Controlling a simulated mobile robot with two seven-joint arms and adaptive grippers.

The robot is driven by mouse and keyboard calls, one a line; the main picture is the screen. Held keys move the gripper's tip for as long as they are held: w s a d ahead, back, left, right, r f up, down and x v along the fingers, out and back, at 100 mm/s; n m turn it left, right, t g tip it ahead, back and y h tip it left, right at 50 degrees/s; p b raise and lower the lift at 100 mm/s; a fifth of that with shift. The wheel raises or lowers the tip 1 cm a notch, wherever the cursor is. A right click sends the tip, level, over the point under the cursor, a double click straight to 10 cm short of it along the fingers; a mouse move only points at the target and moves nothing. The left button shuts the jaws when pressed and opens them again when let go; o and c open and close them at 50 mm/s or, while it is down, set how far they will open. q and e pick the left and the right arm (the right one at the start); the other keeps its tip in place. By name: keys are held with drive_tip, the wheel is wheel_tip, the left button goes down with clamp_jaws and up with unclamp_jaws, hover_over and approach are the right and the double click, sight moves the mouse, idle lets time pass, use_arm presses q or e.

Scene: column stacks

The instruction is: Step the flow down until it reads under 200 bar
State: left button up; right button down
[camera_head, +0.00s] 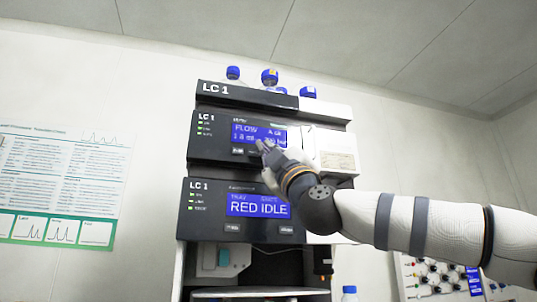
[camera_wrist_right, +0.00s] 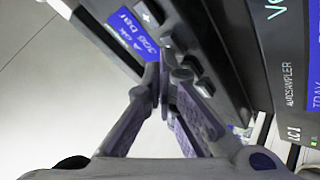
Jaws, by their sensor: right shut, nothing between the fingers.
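The LC 1 stack's upper module, the pump (camera_head: 205,150), has a blue display (camera_head: 245,130) that shows FLOW and a bar value, partly covered by my right gripper (camera_head: 262,147). In the right wrist view the display (camera_wrist_right: 145,45) appears sideways and seems to read 300 bar. A plus button (camera_wrist_right: 151,15) and other dark buttons (camera_wrist_right: 204,87) line the panel beside it. My right gripper (camera_wrist_right: 166,76) is shut and empty, its fingertips close to the panel at the button row. Whether they touch a button cannot be told. My left gripper is not in view.
Blue-capped bottles (camera_head: 269,77) stand on top of the stack. A poster (camera_head: 60,185) hangs on the left wall.

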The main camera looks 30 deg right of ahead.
drive_tip(key=shift+w, duration=0.15)
idle(0.5)
drive_tip(key=shift+s+a, duration=0.1)
drive_tip(key=shift+s, duration=0.7)
drive_tip(key=s, duration=0.2)
drive_tip(key=s+a, duration=0.1)
drive_tip(key=s, duration=0.2)
drive_tip(key=shift+a, duration=0.1)
